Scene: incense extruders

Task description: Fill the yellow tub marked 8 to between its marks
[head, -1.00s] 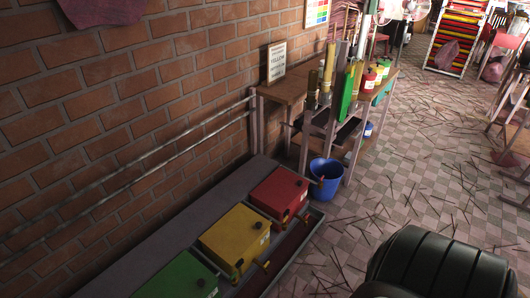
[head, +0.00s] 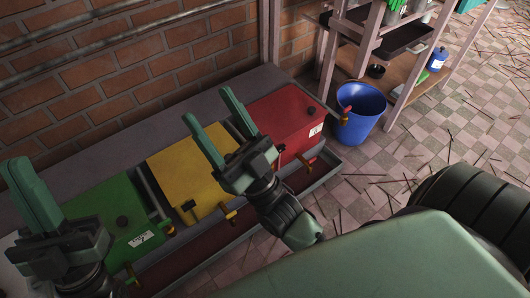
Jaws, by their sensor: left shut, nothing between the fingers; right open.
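No tub with a readable 8 shows in the head view. Whether either gripper touches a box cannot be told. The arms hide parts of the boxes.
A blue bucket (head: 361,112) stands on the tiled floor right of the red box. A wooden shelf table (head: 430,85) behind it holds a blue bottle (head: 437,60) and dark trays. A brick wall runs behind the bench. Thin sticks litter the floor.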

